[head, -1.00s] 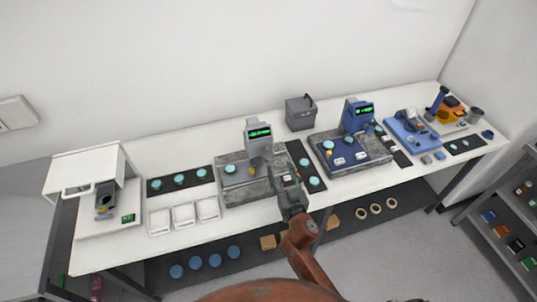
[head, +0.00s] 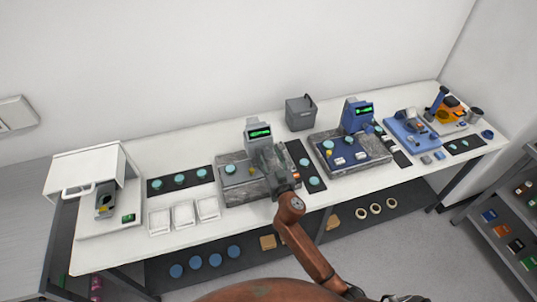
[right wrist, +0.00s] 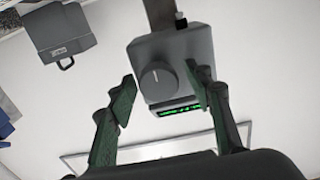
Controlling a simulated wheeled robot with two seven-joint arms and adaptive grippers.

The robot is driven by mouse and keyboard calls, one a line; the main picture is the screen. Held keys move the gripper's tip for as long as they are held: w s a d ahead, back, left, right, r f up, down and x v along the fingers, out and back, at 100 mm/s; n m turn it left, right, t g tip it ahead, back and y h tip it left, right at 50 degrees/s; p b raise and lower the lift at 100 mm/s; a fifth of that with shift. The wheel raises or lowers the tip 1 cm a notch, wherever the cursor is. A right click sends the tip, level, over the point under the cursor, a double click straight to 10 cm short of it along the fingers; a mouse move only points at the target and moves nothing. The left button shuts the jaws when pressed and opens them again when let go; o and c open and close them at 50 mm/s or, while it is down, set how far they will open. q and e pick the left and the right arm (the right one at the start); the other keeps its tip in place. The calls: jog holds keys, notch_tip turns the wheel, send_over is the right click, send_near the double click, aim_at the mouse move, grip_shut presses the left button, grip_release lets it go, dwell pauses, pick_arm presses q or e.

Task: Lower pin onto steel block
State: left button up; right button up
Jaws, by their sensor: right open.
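The grey gauge head (head: 257,132) with a green display stands over a grey stone plate (head: 232,196) in the middle of the bench. In the right wrist view the same gauge head (right wrist: 179,52) shows a round dark knob (right wrist: 159,81). My right gripper (head: 265,157) is in front of this gauge; in the right wrist view the open gripper (right wrist: 160,81) has its fingertips either side of the knob, with nothing gripped. A small yellow part (head: 252,171) shows below the head. I cannot make out the pin or a steel block; my gripper covers part of the plate. My left gripper is not visible.
A blue gauge (head: 357,115) stands on a second stone plate (head: 377,162) to the right. A dark grey box with a handle (head: 300,112) is behind. White trays (head: 184,216) and a dark mat with teal discs (head: 181,181) are left. A dark mat (head: 297,149) lies right of the grey gauge.

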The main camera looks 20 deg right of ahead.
jog(key=shift+c, duration=0.7)
jog(key=c, duration=1)
jog(key=n, duration=0.3)
jog(key=shift+n, duration=0.4)
jog(key=n, duration=0.4)
jog(key=shift+a+n, duration=0.15)
jog(key=shift+n, duration=0.15)
jog(key=n, duration=0.6)
jog(key=shift+f+p, duration=0.15)
jog(key=shift+p, duration=0.15)
jog(key=n, duration=0.6)
jog(key=shift+f+p, duration=0.15)
jog(key=shift+p, duration=0.25)
jog(key=shift+n, duration=0.3)
